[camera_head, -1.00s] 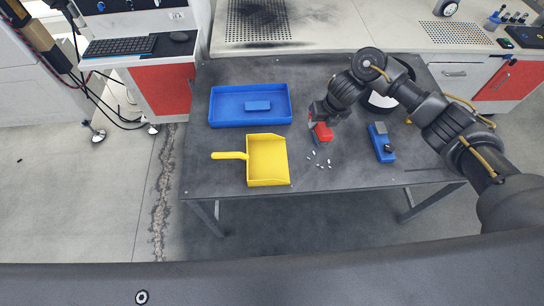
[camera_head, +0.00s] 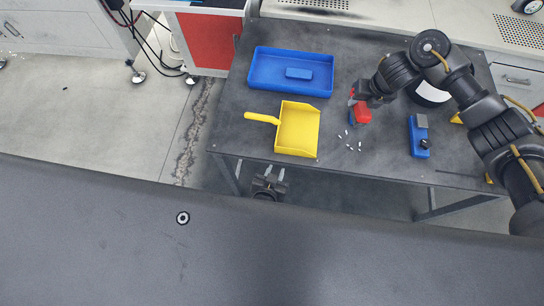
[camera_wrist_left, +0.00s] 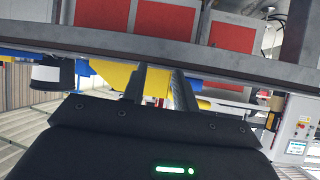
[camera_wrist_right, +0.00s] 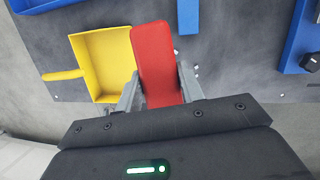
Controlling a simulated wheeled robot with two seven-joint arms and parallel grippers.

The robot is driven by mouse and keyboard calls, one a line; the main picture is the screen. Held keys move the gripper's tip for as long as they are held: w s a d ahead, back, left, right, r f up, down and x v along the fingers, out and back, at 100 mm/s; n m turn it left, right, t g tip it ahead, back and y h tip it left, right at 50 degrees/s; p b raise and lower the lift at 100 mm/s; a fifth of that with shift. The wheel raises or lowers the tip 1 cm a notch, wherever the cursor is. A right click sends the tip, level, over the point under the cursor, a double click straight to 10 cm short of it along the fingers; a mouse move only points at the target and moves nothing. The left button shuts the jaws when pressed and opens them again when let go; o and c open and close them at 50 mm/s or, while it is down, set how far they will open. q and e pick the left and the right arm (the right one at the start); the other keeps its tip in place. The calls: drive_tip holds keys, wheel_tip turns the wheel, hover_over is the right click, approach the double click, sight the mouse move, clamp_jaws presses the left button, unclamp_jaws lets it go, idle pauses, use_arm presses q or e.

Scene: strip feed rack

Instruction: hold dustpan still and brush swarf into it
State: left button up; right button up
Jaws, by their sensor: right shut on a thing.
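The yellow dustpan (camera_head: 298,130) lies on the dark table, its handle (camera_head: 262,118) pointing left. Small pale swarf bits (camera_head: 350,146) lie loose on the table to its right. My right gripper (camera_head: 357,98) is shut on the red brush (camera_head: 362,114), just above the swarf. In the right wrist view the brush (camera_wrist_right: 156,62) sits between both fingers, with the dustpan (camera_wrist_right: 103,62) left of it. My left gripper (camera_head: 274,174) is open and empty in front of the table's near edge, apart from the dustpan. Its spread fingers (camera_wrist_left: 160,88) also show in the left wrist view.
A blue tray (camera_head: 256,77) holding a small blue block (camera_head: 298,73) stands behind the dustpan. A blue fixture with a grey block (camera_head: 417,140) is at the right. A black-and-white cylinder (camera_head: 431,93) stands behind it. The table's front left is bare.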

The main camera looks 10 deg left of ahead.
use_arm(q)
wheel_tip(320, 180, up, 7)
drive_tip(key=w+a+n+t+y, duration=0.1)
drive_tip(key=w+a+n+t, duration=0.1)
drive_tip(key=x, duration=1.2)
drive_tip(key=shift+d, duration=0.1)
clamp_jaws()
drive_tip(key=shift+c, duration=0.4)
unclamp_jaws()
drive_tip(key=shift+c, duration=0.2)
clamp_jaws()
